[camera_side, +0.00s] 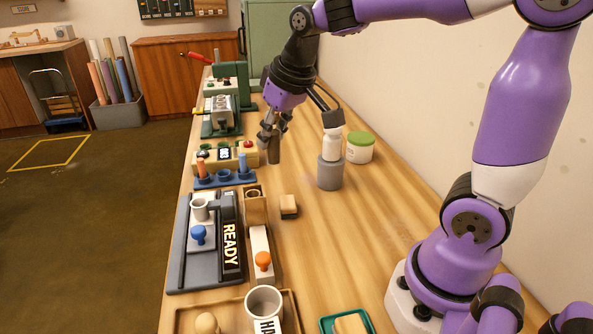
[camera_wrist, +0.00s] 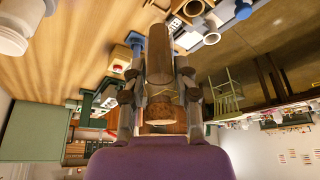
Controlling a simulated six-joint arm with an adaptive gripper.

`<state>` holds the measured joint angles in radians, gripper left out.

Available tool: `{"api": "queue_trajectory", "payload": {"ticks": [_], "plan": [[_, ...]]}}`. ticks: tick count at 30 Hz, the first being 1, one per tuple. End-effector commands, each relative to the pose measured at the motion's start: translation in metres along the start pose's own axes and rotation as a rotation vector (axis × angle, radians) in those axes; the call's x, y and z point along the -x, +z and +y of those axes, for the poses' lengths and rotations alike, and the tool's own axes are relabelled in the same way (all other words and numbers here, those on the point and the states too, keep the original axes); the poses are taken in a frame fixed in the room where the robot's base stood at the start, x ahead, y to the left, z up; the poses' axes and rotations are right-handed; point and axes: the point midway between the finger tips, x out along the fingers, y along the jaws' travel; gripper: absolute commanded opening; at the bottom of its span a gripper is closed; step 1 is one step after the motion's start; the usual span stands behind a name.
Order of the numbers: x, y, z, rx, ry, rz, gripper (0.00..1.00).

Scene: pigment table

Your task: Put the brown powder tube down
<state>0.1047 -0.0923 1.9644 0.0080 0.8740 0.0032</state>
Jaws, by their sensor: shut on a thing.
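The brown powder tube (camera_side: 274,154) is held about upright between the fingers of my gripper (camera_side: 269,138). In the wrist view the tube (camera_wrist: 158,52) lies lengthwise between the two fingers of my gripper (camera_wrist: 159,88), which touch its sides. The tube appears to hang above the table, right of the yellow button box. A blue rack (camera_side: 222,183) stands to its lower left, with an orange tube (camera_side: 202,168) at its left and a blue tube (camera_side: 243,162) at its right. The rack's middle place looks empty.
A white bottle (camera_side: 331,146) on a grey cylinder (camera_side: 330,173) and a green-lidded tub (camera_side: 359,147) stand to the right. The yellow button box (camera_side: 238,158) is close left. A small wooden block (camera_side: 289,207) lies nearer. Bare table (camera_side: 345,230) is right of it.

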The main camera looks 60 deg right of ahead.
Motion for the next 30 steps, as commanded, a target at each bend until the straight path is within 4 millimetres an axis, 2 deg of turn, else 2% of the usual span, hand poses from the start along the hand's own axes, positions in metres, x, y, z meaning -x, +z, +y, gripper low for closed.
{"api": "queue_trajectory", "payload": {"ticks": [1, 4, 11, 17, 21, 27, 30], "plan": [[0.003, 0.01, -0.004, -0.027, 0.012, 0.002, 0.0], [0.003, 0.027, 0.001, -0.176, 0.074, 0.0, 0.0], [0.001, 0.052, 0.039, -0.673, 0.284, -0.003, 0.0], [0.004, 0.076, 0.077, -1.254, 0.529, -0.004, 0.0], [0.01, 0.097, 0.098, -1.727, 0.728, -0.006, 0.0], [0.017, 0.124, 0.112, -2.421, 1.017, -0.008, 0.0], [0.02, 0.131, 0.113, -2.675, 1.122, -0.009, 0.0]]}}
